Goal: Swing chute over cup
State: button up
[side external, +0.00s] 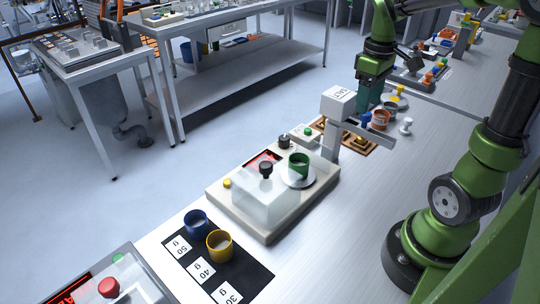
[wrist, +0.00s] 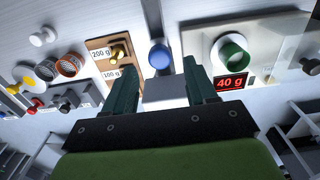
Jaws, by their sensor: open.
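The white salt hopper (side external: 338,103) stands on a grey post, with a grey bar, apparently the chute (side external: 352,127), reaching right below it. A blue round knob (side external: 366,117) sits by the bar; it also shows in the wrist view (wrist: 159,56). The green cup (side external: 299,164) stands on the scale's round pan, left of the hopper, and also shows in the wrist view (wrist: 233,53). My gripper (side external: 367,104) is open just above the blue knob. In the wrist view the knob lies between and beyond my fingertips (wrist: 157,65); contact cannot be told.
The scale (side external: 245,210) has a clear cover and a red display reading 40 g (wrist: 231,82). A wooden weight tray (wrist: 110,55) and an orange cup (side external: 379,120) are near the hopper. Blue (side external: 196,223) and yellow (side external: 219,245) cups stand on a black mat (side external: 258,275).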

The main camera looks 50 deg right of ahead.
aim_at(362, 123)
jog(key=shift+f, duration=1.45)
jog(key=shift+c, duration=0.3)
grip_shut()
